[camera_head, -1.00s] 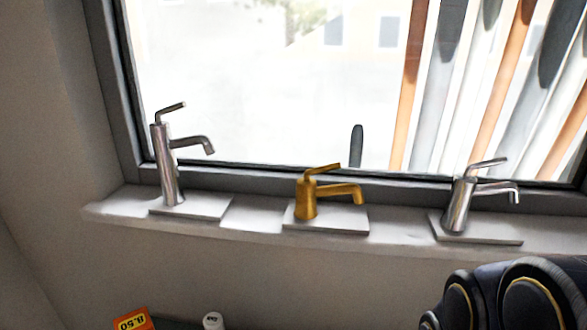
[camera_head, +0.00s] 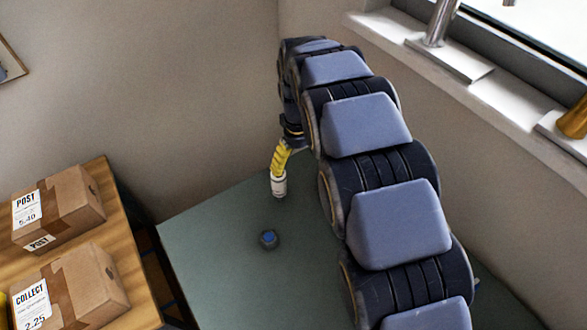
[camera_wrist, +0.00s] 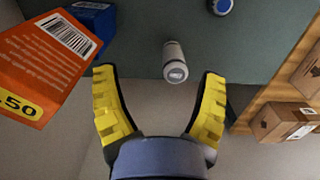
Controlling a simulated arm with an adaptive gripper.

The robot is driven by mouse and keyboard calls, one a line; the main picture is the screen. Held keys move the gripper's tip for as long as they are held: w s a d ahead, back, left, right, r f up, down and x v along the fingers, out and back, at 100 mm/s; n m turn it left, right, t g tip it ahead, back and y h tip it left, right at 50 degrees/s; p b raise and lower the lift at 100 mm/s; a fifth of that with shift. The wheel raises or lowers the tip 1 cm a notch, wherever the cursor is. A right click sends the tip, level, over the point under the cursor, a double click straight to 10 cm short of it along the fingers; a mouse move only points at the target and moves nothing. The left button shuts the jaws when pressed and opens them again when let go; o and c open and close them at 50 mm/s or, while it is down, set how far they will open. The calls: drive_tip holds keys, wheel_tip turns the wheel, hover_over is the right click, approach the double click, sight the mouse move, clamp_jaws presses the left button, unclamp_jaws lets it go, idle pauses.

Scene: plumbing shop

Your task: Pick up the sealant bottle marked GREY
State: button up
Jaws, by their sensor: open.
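A small white bottle (camera_head: 279,187) stands on the green-grey table just below my gripper (camera_head: 283,160) in the head view. It also shows in the wrist view (camera_wrist: 174,62), ahead of and slightly right of the middle of the gap between my yellow fingers (camera_wrist: 158,74). The fingers are spread open with nothing between them. The dark lettering on the bottle is too small to read, so I cannot tell whether it says GREY. In the head view my arm hides part of the table.
A round blue-topped object (camera_head: 268,238) stands on the table near the bottle. In the wrist view an orange box (camera_wrist: 40,70) and a blue box (camera_wrist: 95,20) are at the left. Cardboard parcels (camera_head: 58,208) sit on a wooden surface (camera_head: 135,262). Taps line the windowsill (camera_head: 495,85).

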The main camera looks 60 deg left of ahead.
sight(279, 178)
drive_tip(key=shift+n+y, duration=0.3)
drive_tip(key=shift+n, duration=0.4)
drive_tip(key=a, duration=0.1)
drive_tip(key=s+a, duration=0.2)
drive_tip(key=shift+s+a+f, duration=0.25)
drive_tip(key=shift+f, duration=0.05)
drive_tip(key=shift+a+f, duration=0.15)
drive_tip(key=shift+f, duration=0.1)
wheel_tip(279, 178, down, 7)
drive_tip(key=shift+f, duration=0.1)
drive_tip(key=c, duration=1.2)
